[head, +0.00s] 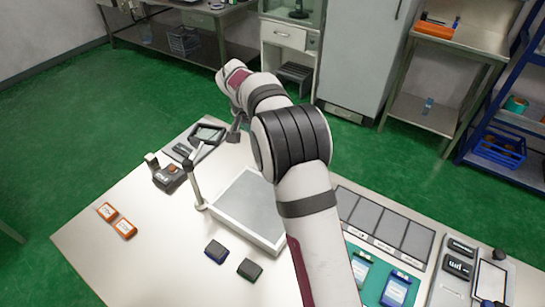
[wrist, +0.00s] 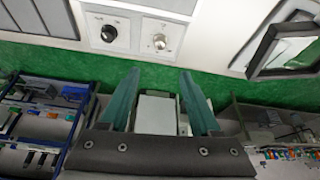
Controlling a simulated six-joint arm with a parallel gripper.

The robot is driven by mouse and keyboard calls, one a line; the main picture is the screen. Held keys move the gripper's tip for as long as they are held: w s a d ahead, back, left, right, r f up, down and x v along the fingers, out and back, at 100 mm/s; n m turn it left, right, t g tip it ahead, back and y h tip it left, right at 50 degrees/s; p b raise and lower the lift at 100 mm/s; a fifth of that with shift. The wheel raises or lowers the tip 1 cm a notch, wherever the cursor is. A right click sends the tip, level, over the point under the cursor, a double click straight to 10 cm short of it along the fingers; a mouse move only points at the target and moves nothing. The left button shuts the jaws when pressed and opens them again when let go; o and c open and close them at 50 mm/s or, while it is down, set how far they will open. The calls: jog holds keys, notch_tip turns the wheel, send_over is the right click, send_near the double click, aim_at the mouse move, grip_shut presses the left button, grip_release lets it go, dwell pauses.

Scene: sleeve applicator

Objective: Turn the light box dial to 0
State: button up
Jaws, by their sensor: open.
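The light box (head: 250,205) is a white box with a grey top, lying on the table left of my arm in the head view. In the wrist view, a white panel near the top edge carries a black dial (wrist: 109,33) on a light plate and a silver knob (wrist: 159,41) beside it. The markings are too small to read, so I cannot tell the dial's setting. My gripper (wrist: 160,72) is open and empty, its two green fingers apart below the panel in the picture. In the head view my gripper (head: 236,132) is partly hidden at the box's far side.
A dark-framed tray (head: 207,134) lies at the table's far edge, near my gripper; a dark frame (wrist: 285,48) shows at right in the wrist view. A thin post (head: 194,185) stands at the box's left corner. Grey panels (head: 385,220) lie right of my arm.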

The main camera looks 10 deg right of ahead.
jog(key=x, duration=1.5)
jog(key=shift+d+f, duration=0.15)
jog(key=shift+f, duration=0.2)
grip_shut()
